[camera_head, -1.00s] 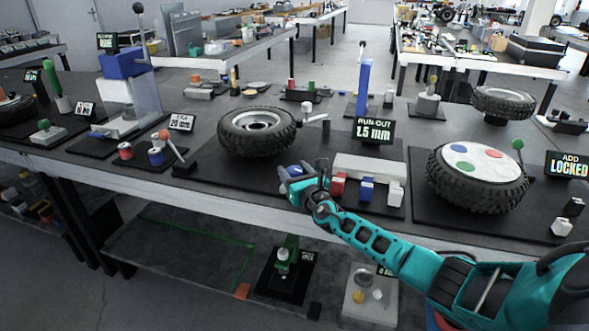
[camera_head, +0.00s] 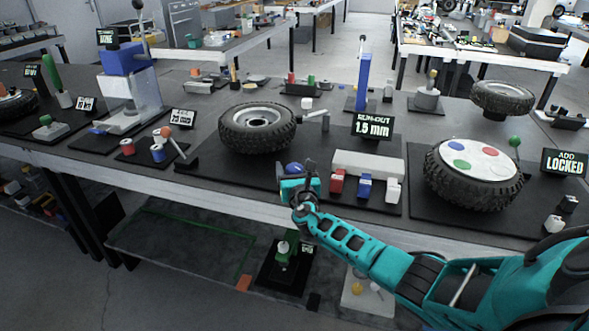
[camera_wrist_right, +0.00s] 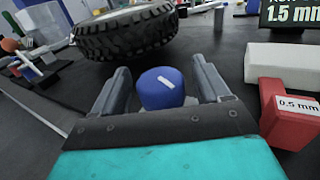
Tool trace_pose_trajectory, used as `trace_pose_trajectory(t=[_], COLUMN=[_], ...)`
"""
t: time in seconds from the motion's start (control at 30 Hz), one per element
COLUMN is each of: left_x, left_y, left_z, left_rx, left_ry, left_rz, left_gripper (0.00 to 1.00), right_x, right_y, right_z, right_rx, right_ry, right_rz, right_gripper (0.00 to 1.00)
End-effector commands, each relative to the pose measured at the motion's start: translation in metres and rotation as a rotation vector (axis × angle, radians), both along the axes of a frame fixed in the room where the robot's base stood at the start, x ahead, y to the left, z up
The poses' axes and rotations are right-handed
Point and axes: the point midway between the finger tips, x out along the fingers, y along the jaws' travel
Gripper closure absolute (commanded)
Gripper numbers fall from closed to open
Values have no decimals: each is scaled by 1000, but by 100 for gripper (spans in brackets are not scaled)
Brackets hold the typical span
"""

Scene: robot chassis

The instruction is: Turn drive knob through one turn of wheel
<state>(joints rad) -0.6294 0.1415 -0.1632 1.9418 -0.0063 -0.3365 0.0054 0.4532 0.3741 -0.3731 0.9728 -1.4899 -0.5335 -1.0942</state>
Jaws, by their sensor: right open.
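The blue drive knob (camera_head: 293,168) with a white stripe on top stands on the black mat in front of the run-out wheel (camera_head: 282,135). In the right wrist view the knob (camera_wrist_right: 160,90) sits between the two fingers of my right gripper (camera_wrist_right: 163,80), with a visible gap on each side. In the head view my right gripper (camera_head: 298,180) is open at the knob and partly covers it. The black tyre (camera_wrist_right: 125,35) is just beyond the fingers. A display (camera_head: 373,127) reads RUN-OUT 1.5 mm. My left gripper is not in view.
Right of the knob are a white block (camera_head: 368,164), a red block marked 0.5 mm (camera_wrist_right: 290,112), a blue block (camera_head: 364,186) and a white block. A wheel with coloured discs (camera_head: 470,192) lies further right. Left stand a red-ball lever (camera_head: 166,133) and small spools.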

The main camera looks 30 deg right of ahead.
Motion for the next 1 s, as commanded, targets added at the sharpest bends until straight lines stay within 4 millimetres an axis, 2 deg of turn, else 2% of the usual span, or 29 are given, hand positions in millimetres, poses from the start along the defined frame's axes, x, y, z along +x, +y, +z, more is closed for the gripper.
trace_pose_trajectory(t=[0.27,0.37,0.53,0.8,1.0], left_x=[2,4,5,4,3], left_y=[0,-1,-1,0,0], left_z=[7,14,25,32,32], left_rx=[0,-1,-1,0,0], left_ry=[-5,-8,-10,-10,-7], left_rz=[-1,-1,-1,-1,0], left_gripper=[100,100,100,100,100], right_x=[-8,-21,-53,-100,-117], right_y=[4,9,23,43,50], right_z=[1,1,2,0,0], right_rx=[-1,0,1,1,0], right_ry=[1,2,3,3,1], right_rz=[1,3,2,1,1], right_gripper=[25,25,25,25,25])
